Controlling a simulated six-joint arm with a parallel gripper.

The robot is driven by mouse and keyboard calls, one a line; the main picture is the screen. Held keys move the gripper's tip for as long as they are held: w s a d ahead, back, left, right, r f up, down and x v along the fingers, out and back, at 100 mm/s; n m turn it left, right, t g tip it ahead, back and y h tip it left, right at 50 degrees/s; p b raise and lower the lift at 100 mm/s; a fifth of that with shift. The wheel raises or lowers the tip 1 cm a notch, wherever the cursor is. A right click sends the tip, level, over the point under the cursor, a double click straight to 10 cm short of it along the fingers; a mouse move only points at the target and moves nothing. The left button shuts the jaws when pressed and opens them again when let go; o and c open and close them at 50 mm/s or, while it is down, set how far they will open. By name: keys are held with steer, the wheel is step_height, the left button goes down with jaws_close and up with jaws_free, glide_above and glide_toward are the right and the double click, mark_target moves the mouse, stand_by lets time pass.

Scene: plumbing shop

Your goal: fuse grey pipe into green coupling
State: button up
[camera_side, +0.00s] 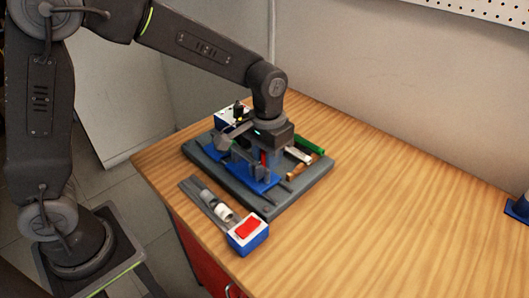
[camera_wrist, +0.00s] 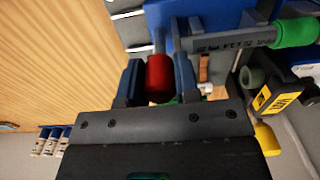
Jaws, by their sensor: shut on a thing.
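My gripper (camera_wrist: 159,72) is shut on a red cylinder (camera_wrist: 159,76), perhaps a handle, with a finger on each side of it. A grey rod runs from its far end toward a blue plate. The grey pipe (camera_wrist: 235,41), with dark print on it, lies right of the gripper in the wrist view. Its right end meets the green coupling (camera_wrist: 293,33); how deep it sits I cannot tell. In the side view my gripper (camera_side: 262,160) is low over the blue plate, and the arm partly hides the work.
A grey base board (camera_side: 318,183) carries the blue plate (camera_side: 262,183) and a green bar (camera_side: 308,144). A box with a red top (camera_side: 248,230) stands at the table's front edge. A black device with a yellow label (camera_wrist: 264,98) is close right of my gripper.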

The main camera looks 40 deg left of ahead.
steer(key=shift+d, duration=1.65)
steer(key=o, duration=0.8)
step_height(320, 180, up, 8)
steer(key=shift+r, duration=0.1)
steer(key=s+a+r+t, duration=0.1)
steer(key=s+a+t, duration=0.1)
steer(key=s+a, duration=0.2)
steer(key=s+a+r+t, duration=0.1)
steer(key=s+a, duration=0.3)
steer(key=s, duration=0.4)
steer(key=s+a+r+t, duration=0.1)
steer(key=s+a+t, duration=0.1)
steer(key=s+a, duration=0.2)
steer(key=shift+s+r+t, duration=0.1)
steer(key=shift+s+t, duration=0.2)
steer(key=shift+s, duration=0.9)
